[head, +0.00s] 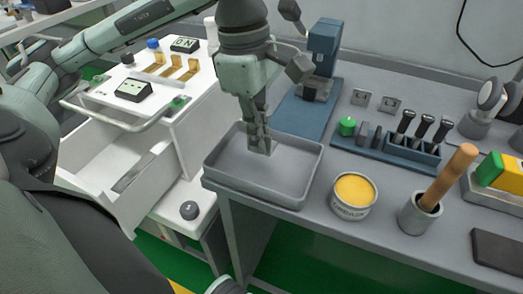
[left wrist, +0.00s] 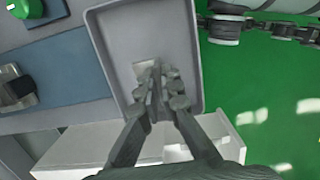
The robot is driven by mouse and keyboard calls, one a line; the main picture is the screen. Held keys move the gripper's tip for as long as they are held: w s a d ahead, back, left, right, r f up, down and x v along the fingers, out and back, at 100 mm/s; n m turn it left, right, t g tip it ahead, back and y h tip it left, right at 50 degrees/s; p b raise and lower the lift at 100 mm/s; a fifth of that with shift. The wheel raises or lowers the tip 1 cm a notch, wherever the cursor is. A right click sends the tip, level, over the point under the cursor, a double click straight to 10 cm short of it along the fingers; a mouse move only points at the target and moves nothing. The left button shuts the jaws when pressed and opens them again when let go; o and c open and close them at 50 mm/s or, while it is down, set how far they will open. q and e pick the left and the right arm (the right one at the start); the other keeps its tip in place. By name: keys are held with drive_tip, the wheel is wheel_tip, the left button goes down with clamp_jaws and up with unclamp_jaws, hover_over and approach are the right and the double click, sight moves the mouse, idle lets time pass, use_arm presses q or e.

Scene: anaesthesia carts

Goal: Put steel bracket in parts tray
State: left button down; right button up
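My left gripper (head: 260,143) points down into the grey parts tray (head: 225,172), over its back half. In the left wrist view, its two fingers (left wrist: 162,88) are close together, with a small light grey plate, the steel bracket (left wrist: 142,69), at their tips. The bracket also shows as a flat grey piece below the fingers in the head view (head: 263,148). The fingers appear shut on it and partly hide it. I cannot tell whether it touches the tray floor. Part of my right arm shows at the bottom edge of the head view; its fingers are not clear.
Right of the tray stand a tin with yellow contents (head: 353,190) and a grey pot with a wooden handle (head: 420,213). A blue tool rack (head: 385,150) and blue press (head: 322,50) stand behind. A white cart with an open drawer (head: 130,185) is left.

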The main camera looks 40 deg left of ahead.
use_arm(q)
drive_tip(key=shift+s+d+f, duration=0.1)
drive_tip(key=shift+d+f, duration=0.15)
wheel_tip(320, 180, down, 3)
drive_tip(key=shift+f, duration=0.4)
use_arm(e)
drive_tip(key=shift+w+d, duration=0.2)
use_arm(q)
drive_tip(key=shift+f, duration=0.1)
use_arm(e)
drive_tip(key=shift+d, duration=0.15)
drive_tip(key=shift+s, duration=0.1)
